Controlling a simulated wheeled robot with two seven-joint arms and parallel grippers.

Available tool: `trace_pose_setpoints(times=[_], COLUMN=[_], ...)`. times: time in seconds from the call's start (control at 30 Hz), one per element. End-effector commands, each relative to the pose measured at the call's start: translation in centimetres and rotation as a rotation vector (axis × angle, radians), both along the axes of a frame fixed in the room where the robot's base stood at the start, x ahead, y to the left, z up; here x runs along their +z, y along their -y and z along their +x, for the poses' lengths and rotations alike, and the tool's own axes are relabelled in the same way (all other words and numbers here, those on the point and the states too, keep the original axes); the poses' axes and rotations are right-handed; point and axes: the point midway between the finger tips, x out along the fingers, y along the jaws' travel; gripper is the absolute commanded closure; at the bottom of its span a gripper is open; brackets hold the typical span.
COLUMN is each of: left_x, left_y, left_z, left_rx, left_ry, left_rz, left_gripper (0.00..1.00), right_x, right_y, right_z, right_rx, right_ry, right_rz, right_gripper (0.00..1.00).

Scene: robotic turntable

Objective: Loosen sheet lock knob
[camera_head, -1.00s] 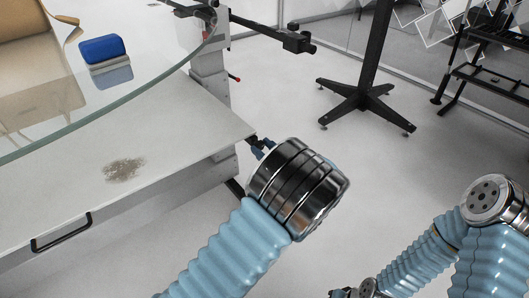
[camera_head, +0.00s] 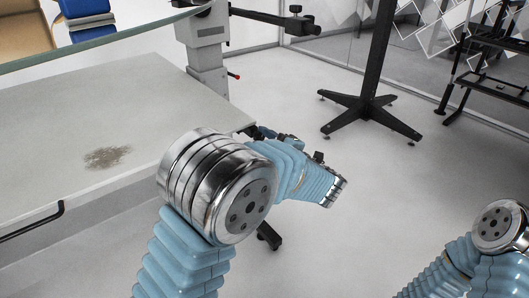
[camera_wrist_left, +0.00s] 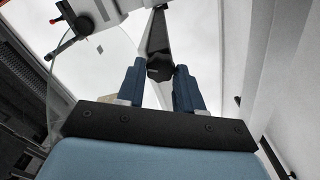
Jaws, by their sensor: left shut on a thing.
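The black lock knob (camera_wrist_left: 160,68) shows in the left wrist view, between the tips of my left gripper's two blue fingers. It sits on a pointed grey bracket (camera_wrist_left: 157,35). My left gripper (camera_wrist_left: 160,78) is shut on the knob. In the head view, my left gripper (camera_head: 263,132) is a small dark blue shape beside the table's right corner, partly hidden behind my arm. The knob cannot be made out there. My right gripper is outside the views; only part of my right arm shows at the lower right.
A grey table (camera_head: 150,110) with a brown stain fills the left. A grey post (camera_head: 207,55) with a black arm stands behind. A black stand (camera_head: 370,105) is farther right, with open floor around it.

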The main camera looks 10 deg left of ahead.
Motion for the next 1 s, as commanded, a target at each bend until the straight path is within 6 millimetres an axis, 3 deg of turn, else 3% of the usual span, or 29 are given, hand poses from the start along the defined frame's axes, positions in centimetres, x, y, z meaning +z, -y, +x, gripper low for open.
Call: trace_pose_setpoints(times=[0.03,0.4,0.7,1.0], left_x=[-0.9,-0.7,-0.5,-0.3], left_y=[0.0,0.0,0.0,0.0], left_z=[0.0,-0.1,-0.1,-0.1], left_rx=[0.001,0.001,0.002,0.001], left_ry=[0.032,0.253,0.342,0.360], left_rz=[-0.029,-0.199,-0.269,-0.284], left_gripper=[0.95,0.95,0.95,0.95], right_x=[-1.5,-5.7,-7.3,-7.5], right_y=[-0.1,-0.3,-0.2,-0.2], right_z=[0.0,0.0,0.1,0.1], right_rx=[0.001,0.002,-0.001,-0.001], right_ry=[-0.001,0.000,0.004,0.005], right_rz=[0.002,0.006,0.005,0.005], right_gripper=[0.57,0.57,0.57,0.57])
